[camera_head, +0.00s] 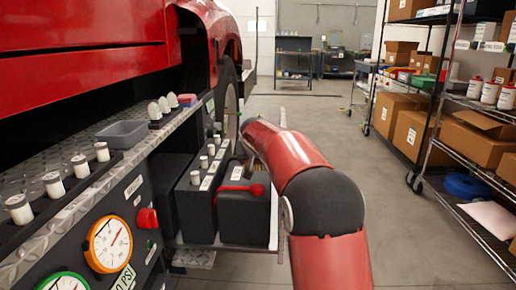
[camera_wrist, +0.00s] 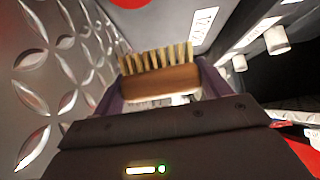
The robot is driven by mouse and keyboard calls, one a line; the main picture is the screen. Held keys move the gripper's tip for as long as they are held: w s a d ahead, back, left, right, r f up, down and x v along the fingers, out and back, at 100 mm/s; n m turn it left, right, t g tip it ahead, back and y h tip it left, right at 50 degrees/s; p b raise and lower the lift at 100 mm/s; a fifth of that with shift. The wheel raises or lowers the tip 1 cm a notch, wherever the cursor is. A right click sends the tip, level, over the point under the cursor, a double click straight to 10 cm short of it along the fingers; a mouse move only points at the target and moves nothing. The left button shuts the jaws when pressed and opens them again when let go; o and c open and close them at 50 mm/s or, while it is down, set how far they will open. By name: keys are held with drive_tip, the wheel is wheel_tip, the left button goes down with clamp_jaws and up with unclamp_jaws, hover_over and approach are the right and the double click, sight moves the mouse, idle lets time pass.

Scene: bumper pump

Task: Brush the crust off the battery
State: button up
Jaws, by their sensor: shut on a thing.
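The brush (camera_wrist: 160,84) has a wooden back and pale bristles. My gripper (camera_wrist: 158,92) is shut on it in the wrist view, with the bristles pointing away from the palm. The black battery (camera_head: 244,218) stands on a low shelf beside the red vehicle in the head view, with a red cable or handle across its top. My red and black arm reaches past the battery's right side and hides most of the gripper in the head view. I cannot make out the crust, or whether the bristles touch anything.
Another dark case with pale posts (camera_head: 197,190) stands just left of the battery. A grey tray (camera_head: 122,134) and several pale-topped pieces sit on the tread-plate ledge. Gauges (camera_head: 108,244) face out below. A shelf rack with boxes (camera_head: 411,130) stands right; the floor between is clear.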

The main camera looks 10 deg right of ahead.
drive_tip(key=shift+r, duration=1.35)
